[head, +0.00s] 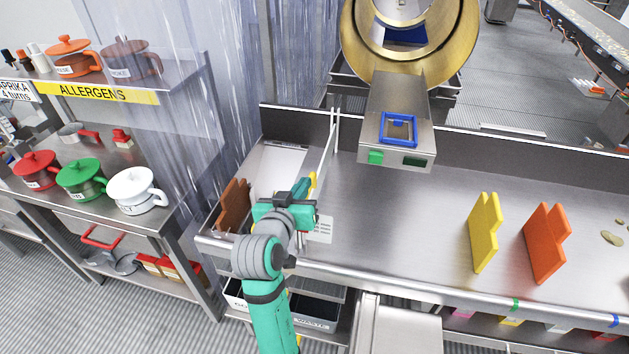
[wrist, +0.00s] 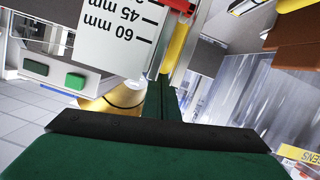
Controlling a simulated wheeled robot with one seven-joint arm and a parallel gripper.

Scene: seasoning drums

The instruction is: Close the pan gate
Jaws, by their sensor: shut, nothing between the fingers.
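My gripper (head: 303,188) is over the left part of the steel bench, its fingers shut with nothing between them. In the wrist view the closed fingers (wrist: 162,88) point at a yellow bar (wrist: 175,48), close to its end; I cannot tell whether they touch. The yellow bar also shows in the head view (head: 312,181). A thin upright steel plate (head: 328,146), which seems to be the pan gate, stands beside it between two posts. A white scale plate (wrist: 112,30) with 45 and 60 mm marks is beside the bar, with a red piece (wrist: 179,5) above. My arm hides the gate's lower part.
A brass drum (head: 463,40) and its control box (head: 395,135) stand behind the bench. Yellow (head: 484,232) and orange (head: 546,243) notched plates stand at right, and a brown plate (head: 233,205) at left. The bench middle (head: 400,215) is clear. A shelf of pots is at far left.

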